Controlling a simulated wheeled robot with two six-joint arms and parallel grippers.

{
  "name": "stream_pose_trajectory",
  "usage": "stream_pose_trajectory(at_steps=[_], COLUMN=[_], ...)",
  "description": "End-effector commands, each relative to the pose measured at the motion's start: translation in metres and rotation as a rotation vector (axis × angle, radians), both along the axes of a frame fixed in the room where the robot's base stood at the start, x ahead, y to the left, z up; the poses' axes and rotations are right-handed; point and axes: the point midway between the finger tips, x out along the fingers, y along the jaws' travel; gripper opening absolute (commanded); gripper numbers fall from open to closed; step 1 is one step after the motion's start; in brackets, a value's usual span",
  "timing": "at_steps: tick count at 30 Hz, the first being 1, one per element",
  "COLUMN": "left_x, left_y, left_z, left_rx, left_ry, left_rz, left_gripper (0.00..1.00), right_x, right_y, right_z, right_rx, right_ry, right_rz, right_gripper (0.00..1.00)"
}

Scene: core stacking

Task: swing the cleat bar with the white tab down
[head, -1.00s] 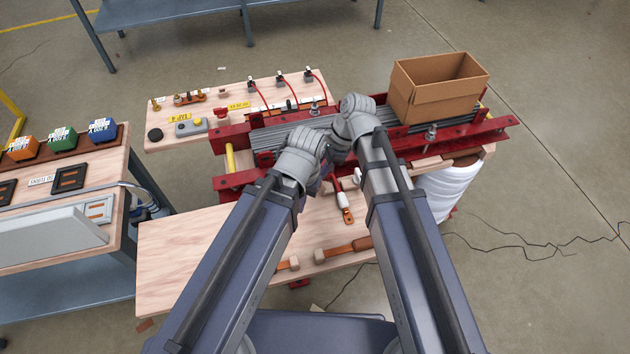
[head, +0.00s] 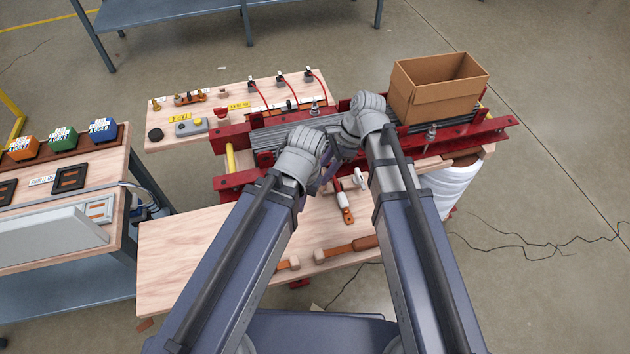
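A red clamping frame (head: 465,138) holds a stack of long grey strips (head: 268,141) on the wooden bench. Which part is the cleat bar is hard to tell; my wrists cover the middle of the frame. A small white piece (head: 360,179) shows at the front of the frame, just below my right wrist. My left gripper (head: 327,172) and my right gripper (head: 345,151) are close together over the front middle of the frame. Their fingertips are mostly hidden by the wrists, so what they touch and whether they are open does not show.
A red-handled tool (head: 343,203) and a wooden mallet (head: 345,249) lie on the front bench. An open cardboard box (head: 437,88) stands on the frame's right part. Red cables (head: 257,95) run at the back. A side table (head: 65,215) is at left.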

Motion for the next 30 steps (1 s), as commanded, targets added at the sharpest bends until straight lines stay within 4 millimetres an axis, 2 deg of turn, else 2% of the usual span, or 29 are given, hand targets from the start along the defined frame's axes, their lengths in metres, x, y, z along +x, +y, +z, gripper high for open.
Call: stream_pose_trajectory(at_steps=[9, 22, 30], left_x=[0.0, 0.0, 0.0], left_y=[0.0, 0.0, 0.0], left_z=[-0.003, -0.004, -0.011], left_rx=[0.0, 0.0, 0.0], left_ry=[0.0, 0.0, 0.0], left_rz=[0.0, 0.0, 0.0], left_gripper=[0.0, 0.0, 0.0], right_x=[0.007, 0.007, 0.012], right_y=[-0.019, -0.021, -0.034], right_z=[-0.004, -0.005, -0.012], right_rx=[-0.006, -0.006, -0.006], right_ry=[-0.002, -0.002, -0.002], right_rz=[-0.003, -0.003, -0.003], right_gripper=[0.0, 0.0, 0.0])
